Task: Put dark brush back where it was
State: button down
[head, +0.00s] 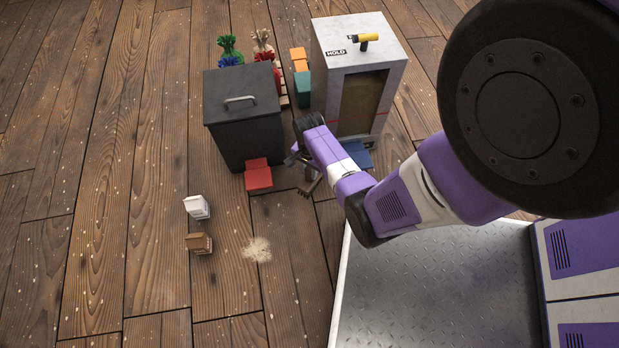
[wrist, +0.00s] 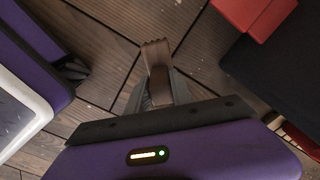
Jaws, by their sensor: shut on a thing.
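My gripper (head: 300,165) is shut on a dark brown brush (wrist: 155,58), held between the fingers in the wrist view. In the head view the brush (head: 309,185) hangs below my gripper, between the dark bin and the grey cabinet. Its lower end is small there, and I cannot tell whether it touches the floor. My fingers and the arm hide part of it.
The dark lidded bin (head: 242,125) with a red step block (head: 258,174) stands left of my gripper. The grey cabinet (head: 347,85), with a yellow-and-black item (head: 365,40) on top, is to the right. White (head: 197,207) and brown (head: 199,243) objects lie near a pale patch (head: 257,249) on open floor.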

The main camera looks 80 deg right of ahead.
aim_at(310, 177)
jog(key=shift+f+b, duration=1.05)
jog(key=shift+f, duration=0.95)
jog(key=shift+f, duration=0.15)
jog(key=c, duration=1.1)
grip_release()
